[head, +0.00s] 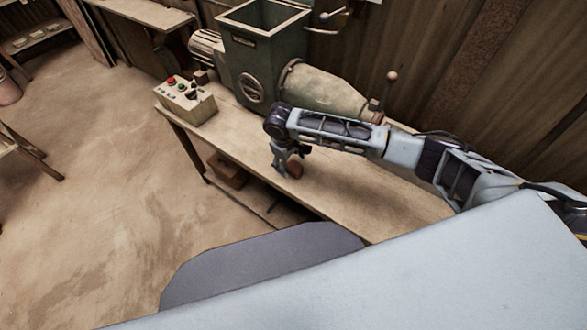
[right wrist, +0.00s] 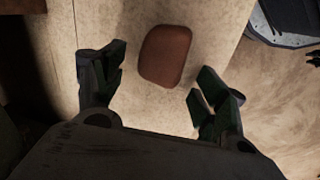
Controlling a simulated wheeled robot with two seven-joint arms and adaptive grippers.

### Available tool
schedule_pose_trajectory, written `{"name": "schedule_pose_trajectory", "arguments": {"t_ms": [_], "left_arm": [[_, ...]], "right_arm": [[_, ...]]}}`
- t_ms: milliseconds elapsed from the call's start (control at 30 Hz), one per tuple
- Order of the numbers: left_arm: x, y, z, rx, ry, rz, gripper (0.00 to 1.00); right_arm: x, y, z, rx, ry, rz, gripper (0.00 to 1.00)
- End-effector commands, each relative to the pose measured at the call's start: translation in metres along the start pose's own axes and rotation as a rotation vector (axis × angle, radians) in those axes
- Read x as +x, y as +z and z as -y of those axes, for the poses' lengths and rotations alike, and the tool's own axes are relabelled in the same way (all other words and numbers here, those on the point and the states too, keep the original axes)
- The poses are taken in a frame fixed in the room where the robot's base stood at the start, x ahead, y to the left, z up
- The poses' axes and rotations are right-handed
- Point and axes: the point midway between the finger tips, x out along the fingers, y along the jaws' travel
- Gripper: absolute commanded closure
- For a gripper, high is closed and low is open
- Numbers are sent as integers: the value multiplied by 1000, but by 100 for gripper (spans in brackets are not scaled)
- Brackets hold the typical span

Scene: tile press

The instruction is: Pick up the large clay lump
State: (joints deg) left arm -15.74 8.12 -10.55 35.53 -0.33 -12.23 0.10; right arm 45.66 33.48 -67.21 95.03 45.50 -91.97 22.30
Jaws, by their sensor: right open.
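The clay lump (right wrist: 165,56) is a reddish-brown rounded block lying on the wooden bench. In the right wrist view it sits just beyond the fingertips, between their lines, with bare bench around it. In the head view the lump (head: 295,170) shows beside my right gripper (head: 287,170), partly hidden by it. My right gripper also shows in the right wrist view (right wrist: 158,88); its fingers are spread apart and empty, pointing down at the bench. No finger visibly touches the lump. My left gripper is not in view.
The bench (head: 400,205) runs along the wall. On it stand a green press machine (head: 262,60) with a hopper and barrel, and a control box (head: 185,101) with coloured buttons. A brown box (head: 228,170) is under the bench. Open floor (head: 110,200) lies left.

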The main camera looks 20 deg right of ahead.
Motion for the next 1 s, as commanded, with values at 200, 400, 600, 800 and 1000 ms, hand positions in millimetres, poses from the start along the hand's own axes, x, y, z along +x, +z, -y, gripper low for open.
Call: {"name": "schedule_pose_trajectory", "arguments": {"t_ms": [200,400,600,800,1000], "left_arm": [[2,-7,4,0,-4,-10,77],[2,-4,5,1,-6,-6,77],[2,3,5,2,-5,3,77],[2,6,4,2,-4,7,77],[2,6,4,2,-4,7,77]], "right_arm": [[20,0,0,0,1,-1,28],[23,0,0,-1,1,-1,28],[23,0,0,-1,1,-1,28],[23,0,0,-1,1,-1,37],[23,0,0,-1,1,-1,63]]}}
